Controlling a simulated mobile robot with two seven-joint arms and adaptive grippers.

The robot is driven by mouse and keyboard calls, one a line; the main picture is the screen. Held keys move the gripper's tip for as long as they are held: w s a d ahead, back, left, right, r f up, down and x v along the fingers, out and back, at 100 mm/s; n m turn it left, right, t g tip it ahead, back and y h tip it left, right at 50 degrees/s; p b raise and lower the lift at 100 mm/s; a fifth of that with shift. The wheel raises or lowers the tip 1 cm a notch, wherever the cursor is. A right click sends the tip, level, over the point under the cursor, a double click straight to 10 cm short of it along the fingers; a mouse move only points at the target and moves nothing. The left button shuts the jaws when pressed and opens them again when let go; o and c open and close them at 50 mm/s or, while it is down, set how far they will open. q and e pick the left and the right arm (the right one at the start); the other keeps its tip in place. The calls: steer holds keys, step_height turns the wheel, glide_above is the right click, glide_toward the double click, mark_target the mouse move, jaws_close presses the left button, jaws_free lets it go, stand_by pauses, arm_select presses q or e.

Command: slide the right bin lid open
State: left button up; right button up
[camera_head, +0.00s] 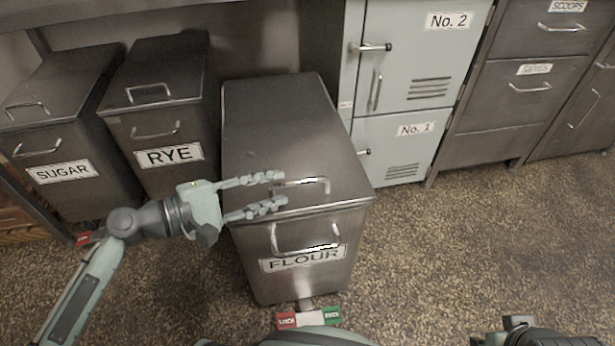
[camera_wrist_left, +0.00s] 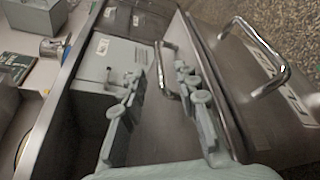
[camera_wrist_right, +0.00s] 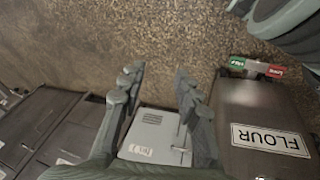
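The right bin is the dark metal FLOUR bin (camera_head: 310,230), with its lid (camera_head: 275,130) lying shut on top. The lid has a bar handle (camera_head: 312,183) near its front edge, which also shows in the left wrist view (camera_wrist_left: 163,68). My left gripper (camera_head: 283,188) is open at the lid handle. In the left wrist view the handle lies between its two fingers; I cannot tell whether they touch it. My right gripper (camera_wrist_right: 158,78) is open and empty, away from the lid; the head view shows only part of that arm at the bottom right.
The RYE bin (camera_head: 160,115) and SUGAR bin (camera_head: 60,130) stand left of the FLOUR bin. Pale lockers (camera_head: 410,80) stand behind right. A red and green LOCK pedal (camera_head: 308,318) sits at the bin's foot. The floor (camera_head: 500,230) at right is clear.

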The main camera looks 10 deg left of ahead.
mark_target(292, 184)
arm_select(q)
steer(key=x, duration=0.6)
steer(key=shift+w+d+f, duration=0.1)
steer(key=shift+w+d, duration=0.1)
steer(key=shift+d, duration=0.05)
jaws_close()
